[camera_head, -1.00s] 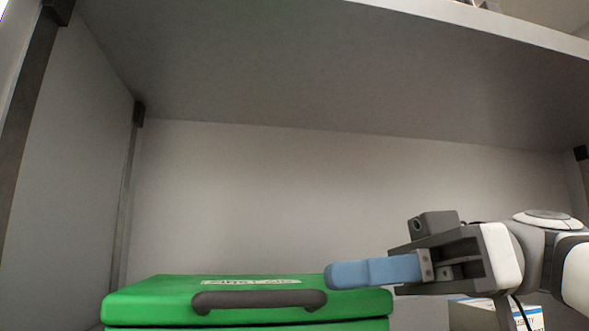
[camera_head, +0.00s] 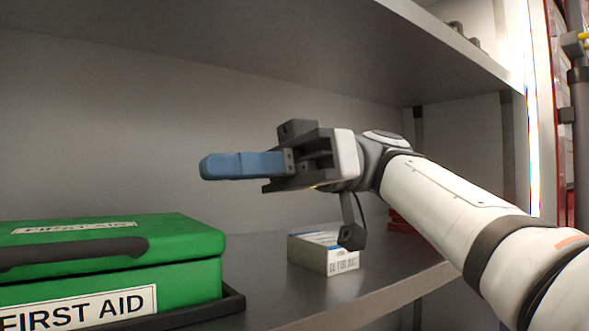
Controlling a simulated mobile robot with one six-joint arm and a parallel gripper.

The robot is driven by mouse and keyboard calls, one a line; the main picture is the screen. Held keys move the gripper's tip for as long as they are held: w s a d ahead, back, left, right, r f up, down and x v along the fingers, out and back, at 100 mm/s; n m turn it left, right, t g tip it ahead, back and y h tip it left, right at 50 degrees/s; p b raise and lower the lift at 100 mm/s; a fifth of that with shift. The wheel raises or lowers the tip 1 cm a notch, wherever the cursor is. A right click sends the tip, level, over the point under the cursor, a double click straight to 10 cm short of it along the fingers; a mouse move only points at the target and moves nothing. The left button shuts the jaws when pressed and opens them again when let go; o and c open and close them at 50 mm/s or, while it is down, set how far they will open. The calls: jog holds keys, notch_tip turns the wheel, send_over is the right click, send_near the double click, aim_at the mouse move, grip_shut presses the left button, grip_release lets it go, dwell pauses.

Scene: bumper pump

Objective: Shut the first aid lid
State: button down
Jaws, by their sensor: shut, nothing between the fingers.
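The green first aid box (camera_head: 190,280) sits at the lower left on the shelf, in a dark tray (camera_head: 228,303). Its green lid (camera_head: 175,234) lies down on the body, with only a thin dark seam between them. A dark handle (camera_head: 85,249) runs along the lid's front edge. The box's left side is cut off by the picture edge. My gripper (camera_head: 205,167) has blue fingers pressed together and points left. It is empty and appears above and to the right of the box, apart from the lid.
A small white and blue carton (camera_head: 323,252) stands on the shelf (camera_head: 262,262) below my gripper. A red item (camera_head: 401,222) lies behind it to the right. An upper shelf (camera_head: 300,45) hangs overhead. Bare shelf lies between box and carton.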

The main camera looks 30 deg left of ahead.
jog(key=b+v, duration=0.4)
jog(key=v, duration=0.2)
jog(key=shift+w+b, duration=0.2)
jog(key=shift+b, duration=0.2)
jog(key=shift+d, duration=0.1)
